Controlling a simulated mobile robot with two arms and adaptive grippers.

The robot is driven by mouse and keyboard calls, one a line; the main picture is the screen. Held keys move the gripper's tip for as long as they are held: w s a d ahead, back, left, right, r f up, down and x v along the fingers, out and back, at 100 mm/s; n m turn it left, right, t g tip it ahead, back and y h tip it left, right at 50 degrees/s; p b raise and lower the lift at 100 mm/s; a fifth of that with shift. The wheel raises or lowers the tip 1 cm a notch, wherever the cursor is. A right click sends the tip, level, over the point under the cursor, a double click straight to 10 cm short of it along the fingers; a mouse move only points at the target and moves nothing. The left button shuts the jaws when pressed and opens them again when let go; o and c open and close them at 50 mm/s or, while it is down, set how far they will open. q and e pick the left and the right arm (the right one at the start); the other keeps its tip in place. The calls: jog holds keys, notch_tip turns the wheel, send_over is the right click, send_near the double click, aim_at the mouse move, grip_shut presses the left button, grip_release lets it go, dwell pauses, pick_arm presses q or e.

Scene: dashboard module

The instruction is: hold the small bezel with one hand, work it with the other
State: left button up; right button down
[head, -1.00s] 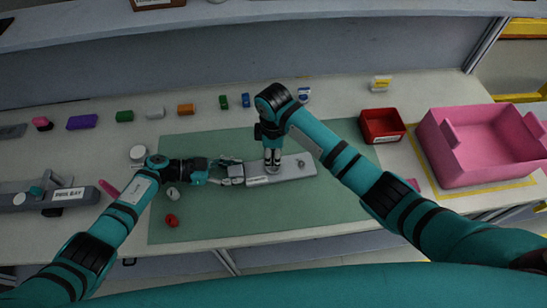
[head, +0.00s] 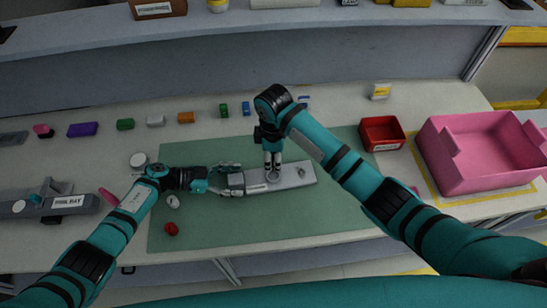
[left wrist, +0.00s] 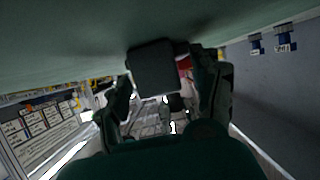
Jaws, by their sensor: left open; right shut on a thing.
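The small bezel (head: 296,176), a long flat grey part, lies on the green mat (head: 260,222). My right gripper (head: 273,177) points straight down and is shut on it near a round feature. The fingertips hide the exact contact. My left gripper (head: 236,179) is open at the bezel's left end, with its fingers spread around or beside that end; I cannot tell whether they touch it. In the left wrist view a dark block, probably the bezel's end (left wrist: 154,67), sits between the two fingers.
A red bin (head: 367,132) and a large pink tote (head: 455,173) stand at the right. A red knob-like piece (head: 171,229) and a pale piece (head: 173,202) lie left on the mat. Several small coloured blocks line the back. The mat in front of the bezel is clear.

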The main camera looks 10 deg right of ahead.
pick_arm(q)
jog(key=shift+r, duration=0.1)
notch_tip(320, 180, up, 10)
jog(key=shift+f, duration=0.1)
dwell(0.3)
